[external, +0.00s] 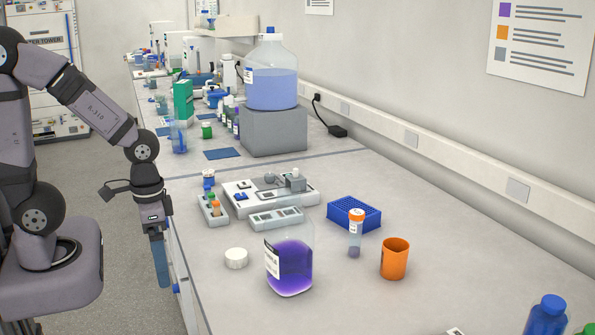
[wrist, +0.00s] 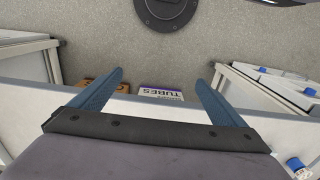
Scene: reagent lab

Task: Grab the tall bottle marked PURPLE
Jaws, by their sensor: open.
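The tall bottle (external: 290,266) stands upright on the bench in the external view. It is clear, holds purple liquid, and has a white label on its left side, turned partly away. Its top is open, and a white round cap (external: 236,258) lies on the bench to its left. My gripper (external: 160,262) points down beside the bench's left edge, apart from the bottle and to its left. In the wrist view my gripper (wrist: 160,90) shows two blue fingers spread wide with nothing between them. The bottle is not in the wrist view.
An orange cup (external: 394,259), a tube with an orange cap (external: 355,233) and a blue rack (external: 354,213) stand right of the bottle. A grey tray (external: 310,196) with small parts is behind it. Boxes (wrist: 160,93) lie low beyond the bench edge.

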